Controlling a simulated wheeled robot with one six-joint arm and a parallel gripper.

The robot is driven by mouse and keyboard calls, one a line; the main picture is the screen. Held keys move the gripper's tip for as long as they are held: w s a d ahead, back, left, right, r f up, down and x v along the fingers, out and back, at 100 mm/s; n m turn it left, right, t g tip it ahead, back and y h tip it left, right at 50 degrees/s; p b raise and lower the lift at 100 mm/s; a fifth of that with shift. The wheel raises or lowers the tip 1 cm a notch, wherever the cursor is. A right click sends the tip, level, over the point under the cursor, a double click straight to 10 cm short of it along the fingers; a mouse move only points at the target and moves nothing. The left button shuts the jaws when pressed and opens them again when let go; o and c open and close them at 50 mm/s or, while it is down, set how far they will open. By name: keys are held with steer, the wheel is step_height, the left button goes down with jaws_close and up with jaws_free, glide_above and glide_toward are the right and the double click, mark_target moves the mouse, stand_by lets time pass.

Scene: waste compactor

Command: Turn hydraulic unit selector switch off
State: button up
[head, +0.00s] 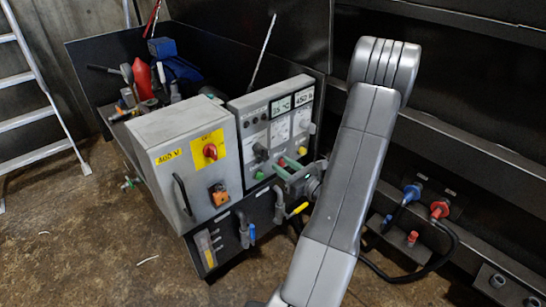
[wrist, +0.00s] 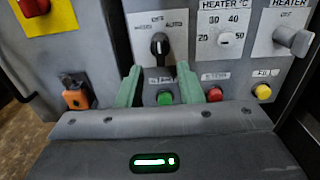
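A black selector knob (wrist: 159,45) sits on a white label plate in the wrist view, its handle roughly upright. Small print above it is too blurred to read surely. In the head view the dark knob (head: 260,152) is on the grey control panel (head: 240,108). My gripper (wrist: 159,70) is open, with its two green fingers apart and nothing between them. The fingertips are just below the knob in the wrist view, one to each side; whether they touch the panel I cannot tell. My gripper (head: 281,168) also shows in front of the panel in the head view.
Green (wrist: 165,97), red (wrist: 215,94) and yellow (wrist: 262,92) buttons lie below the knob. A heater dial (wrist: 228,38) and a grey switch (wrist: 292,39) are to its right. A cabinet (head: 185,160) with a red rotary switch (head: 210,151) stands left of the panel.

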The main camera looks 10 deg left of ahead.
mark_target(268, 155)
steer(key=shift+v, duration=1.75)
steer(key=shift+a, duration=0.15)
steer(key=b+x, duration=0.1)
steer(key=x, duration=1.3)
steer(key=shift+b, duration=0.3)
steer(key=shift+d, duration=0.2)
